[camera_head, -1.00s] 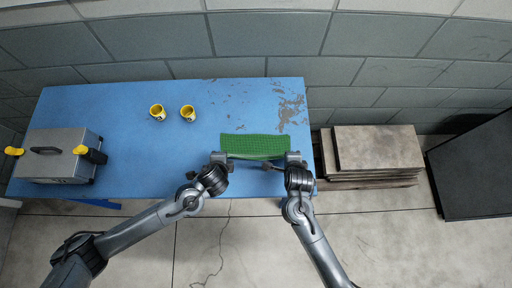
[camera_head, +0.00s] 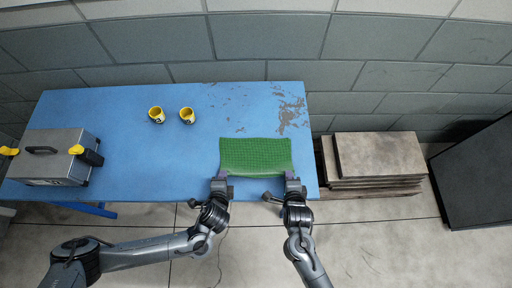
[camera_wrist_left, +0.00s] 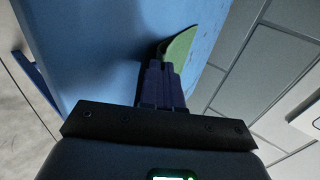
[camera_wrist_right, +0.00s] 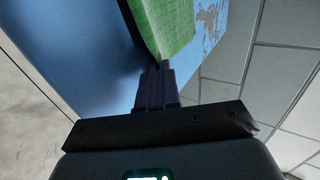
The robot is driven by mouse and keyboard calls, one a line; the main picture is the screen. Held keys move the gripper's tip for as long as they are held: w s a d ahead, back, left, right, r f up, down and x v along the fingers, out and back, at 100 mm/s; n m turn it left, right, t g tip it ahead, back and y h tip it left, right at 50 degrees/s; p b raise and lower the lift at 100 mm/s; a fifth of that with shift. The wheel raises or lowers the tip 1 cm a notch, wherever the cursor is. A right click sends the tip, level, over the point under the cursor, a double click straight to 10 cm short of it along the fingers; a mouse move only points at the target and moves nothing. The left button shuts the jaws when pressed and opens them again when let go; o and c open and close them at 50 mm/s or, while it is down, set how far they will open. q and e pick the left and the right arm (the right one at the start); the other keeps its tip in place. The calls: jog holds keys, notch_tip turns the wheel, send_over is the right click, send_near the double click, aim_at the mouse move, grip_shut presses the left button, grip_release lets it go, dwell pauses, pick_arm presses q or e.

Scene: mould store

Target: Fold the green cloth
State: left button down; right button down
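The green cloth (camera_head: 255,155) lies near the front right edge of the blue table, its near edge sagging a little between my grippers. My left gripper (camera_head: 220,177) is at its near left corner, and my right gripper (camera_head: 292,176) is at its near right corner. In the left wrist view, the closed fingers (camera_wrist_left: 163,72) meet a strip of the cloth (camera_wrist_left: 181,48). In the right wrist view, the closed fingers (camera_wrist_right: 160,72) hold the cloth's edge (camera_wrist_right: 166,25). The fingertips hide the pinched corners. How high the corners are above the table is hard to tell.
Two yellow cups (camera_head: 156,115) (camera_head: 187,116) stand towards the back. A grey case (camera_head: 50,158) with yellow-and-black latches is at the left end. Stacked boards (camera_head: 378,158) stand right of the table.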

pick_arm(q)
jog(key=c, duration=1)
grip_release()
pick_arm(e)
jog(key=c, duration=1)
grip_release()
pick_arm(q)
jog(key=s+r, duration=0.6)
jog(key=r, duration=0.3)
pick_arm(e)
jog(key=s+r, duration=0.6)
jog(key=r, duration=0.3)
